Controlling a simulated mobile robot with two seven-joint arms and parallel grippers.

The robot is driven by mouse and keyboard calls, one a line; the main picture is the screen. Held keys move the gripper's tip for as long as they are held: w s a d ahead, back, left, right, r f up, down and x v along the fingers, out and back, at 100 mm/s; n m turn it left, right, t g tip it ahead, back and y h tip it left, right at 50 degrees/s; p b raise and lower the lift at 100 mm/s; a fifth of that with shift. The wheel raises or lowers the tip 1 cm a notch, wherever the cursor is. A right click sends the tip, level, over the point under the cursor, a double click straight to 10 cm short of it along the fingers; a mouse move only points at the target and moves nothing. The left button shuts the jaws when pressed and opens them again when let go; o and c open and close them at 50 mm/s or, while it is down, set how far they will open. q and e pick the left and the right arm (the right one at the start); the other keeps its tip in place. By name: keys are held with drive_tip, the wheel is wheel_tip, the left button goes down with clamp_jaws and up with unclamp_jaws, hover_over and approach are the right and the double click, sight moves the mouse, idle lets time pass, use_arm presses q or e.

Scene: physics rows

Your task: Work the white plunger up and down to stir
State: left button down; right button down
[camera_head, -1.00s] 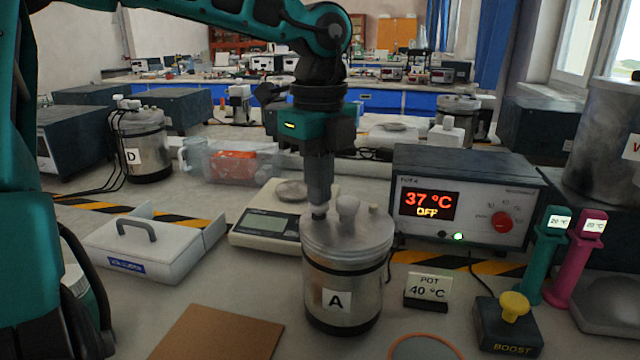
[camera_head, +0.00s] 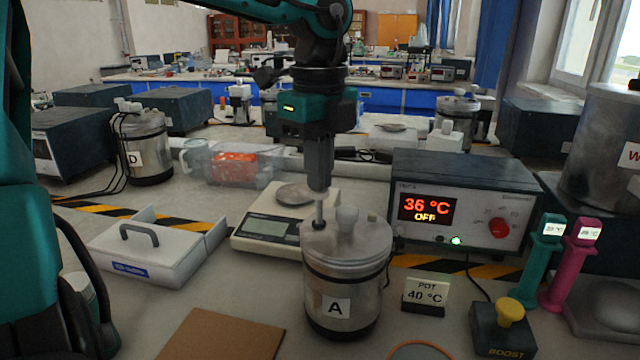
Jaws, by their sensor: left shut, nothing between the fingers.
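The metal pot A (camera_head: 342,268) stands upright on the bench with its lid on. The plunger (camera_head: 319,212), a thin pale rod with a darker lower end, stands up from the lid's left side. A rounded grey knob (camera_head: 347,217) is beside it. My left gripper (camera_head: 319,187) points straight down over the plunger, fingers shut. Its tips are at the rod's top; I cannot tell whether they touch it. The heater box (camera_head: 463,205) behind reads 36 °C and OFF. The pot sign (camera_head: 426,291) reads 40 °C. My right gripper is not in view.
A balance (camera_head: 268,228) stands behind pot A, and a white lidded box (camera_head: 148,250) to its left. A brown board (camera_head: 225,335) lies in front. A yellow boost button (camera_head: 510,310) and teal (camera_head: 541,262) and pink (camera_head: 573,265) handles stand at the right.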

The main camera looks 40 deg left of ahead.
use_arm(q)
drive_tip(key=shift+r+p, duration=1.8)
drive_tip(key=shift+r, duration=0.8)
drive_tip(key=shift+f, duration=0.1)
